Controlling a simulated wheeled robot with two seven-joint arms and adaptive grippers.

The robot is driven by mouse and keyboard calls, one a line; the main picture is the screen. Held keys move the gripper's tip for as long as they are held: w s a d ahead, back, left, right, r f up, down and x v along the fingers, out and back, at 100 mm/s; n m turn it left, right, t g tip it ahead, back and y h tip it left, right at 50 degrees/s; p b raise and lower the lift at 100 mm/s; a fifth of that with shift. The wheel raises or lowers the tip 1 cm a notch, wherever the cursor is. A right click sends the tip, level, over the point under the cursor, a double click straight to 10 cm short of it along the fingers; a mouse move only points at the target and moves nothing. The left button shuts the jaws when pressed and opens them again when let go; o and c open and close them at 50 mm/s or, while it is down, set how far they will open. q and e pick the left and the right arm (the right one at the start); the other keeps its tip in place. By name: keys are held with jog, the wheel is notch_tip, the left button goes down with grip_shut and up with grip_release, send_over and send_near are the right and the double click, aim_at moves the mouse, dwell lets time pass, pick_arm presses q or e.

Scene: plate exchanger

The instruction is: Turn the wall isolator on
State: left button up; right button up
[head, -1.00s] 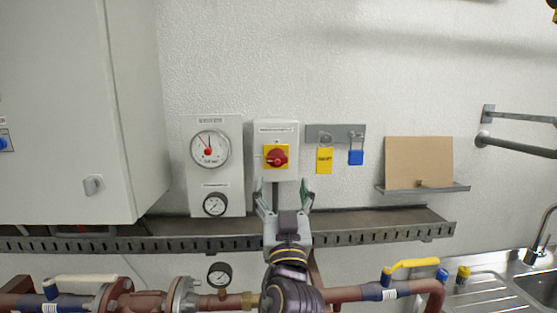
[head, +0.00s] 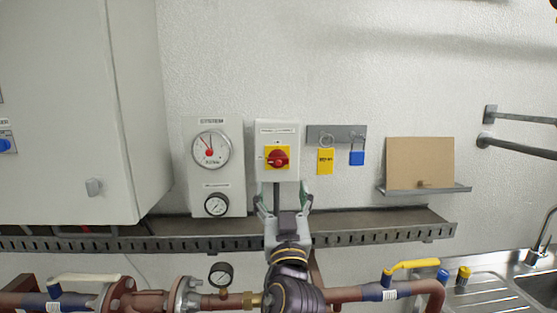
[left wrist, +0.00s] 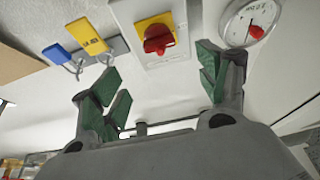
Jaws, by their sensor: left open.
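The wall isolator (head: 277,133) is a pale box on the white wall with a yellow plate and a red rotary handle (head: 277,157). The handle also shows in the left wrist view (left wrist: 158,40), ahead of my fingers. My left gripper (head: 283,197) is open and empty, just below the isolator box in the head view, with green-padded fingertips spread apart. In the left wrist view my left gripper (left wrist: 150,85) has its fingers to either side, below the handle and apart from it. My right gripper is not in view.
A gauge panel (head: 229,180) is left of the isolator. A cable tray (head: 370,238) and red pipes (head: 345,294) run below. A grey cabinet (head: 140,120) stands out at left.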

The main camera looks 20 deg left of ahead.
aim_at(279, 165)
pick_arm(q)
jog(key=p+x, duration=0.3)
jog(key=x, duration=0.6)
jog(key=shift+r+p, duration=0.2)
jog(key=shift+p, duration=0.2)
jog(key=shift+p+x, duration=0.55)
jog(key=shift+x, duration=0.95)
jog(key=shift+f, duration=0.1)
jog(key=c, duration=1)
jog(key=shift+c, duration=0.2)
